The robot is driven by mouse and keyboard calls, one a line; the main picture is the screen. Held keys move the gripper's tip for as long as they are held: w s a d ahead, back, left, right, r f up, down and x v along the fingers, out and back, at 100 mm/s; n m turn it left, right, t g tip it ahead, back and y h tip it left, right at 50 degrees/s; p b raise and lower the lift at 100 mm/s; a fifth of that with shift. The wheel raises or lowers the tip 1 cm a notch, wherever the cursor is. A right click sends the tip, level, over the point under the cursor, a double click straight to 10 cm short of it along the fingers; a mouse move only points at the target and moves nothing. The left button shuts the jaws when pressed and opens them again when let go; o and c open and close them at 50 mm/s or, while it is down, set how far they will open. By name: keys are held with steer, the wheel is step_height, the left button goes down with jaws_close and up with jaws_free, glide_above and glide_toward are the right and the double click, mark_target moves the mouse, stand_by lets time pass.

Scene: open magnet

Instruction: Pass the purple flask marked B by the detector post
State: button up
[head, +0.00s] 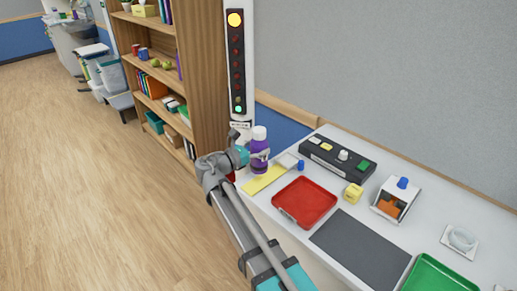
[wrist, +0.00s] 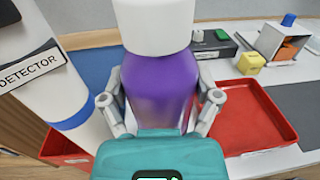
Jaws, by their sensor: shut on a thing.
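The purple flask (head: 260,147) has a white cap and stands upright in my gripper (head: 256,155). In the wrist view the flask (wrist: 160,88) fills the middle, with a gripper finger closed on each side. No letter B shows on the visible side. The detector post (head: 236,62) is white, with a yellow lamp on top, a dark strip of small lamps and a green light near the bottom. In the wrist view the post (wrist: 45,80) with its DETECTOR label is close to the left of the flask. The flask is below the lamp strip in the head view.
A white table carries a red tray (head: 331,203), a yellow strip (head: 263,180), a black control box (head: 337,157), a yellow cube (head: 353,193), a dark mat (head: 362,247) and a green tray (head: 436,276). A wooden bookshelf (head: 205,80) stands left of the post. The floor at left is clear.

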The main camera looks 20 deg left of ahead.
steer(key=shift+w+d, duration=0.1)
steer(key=shift+w, duration=0.05)
steer(key=a+x, duration=0.1)
steer(key=x, duration=1.5)
steer(key=shift+w, duration=0.65)
stand_by(1.3)
stand_by(0.5)
steer(key=shift+r, duration=0.2)
stand_by(0.8)
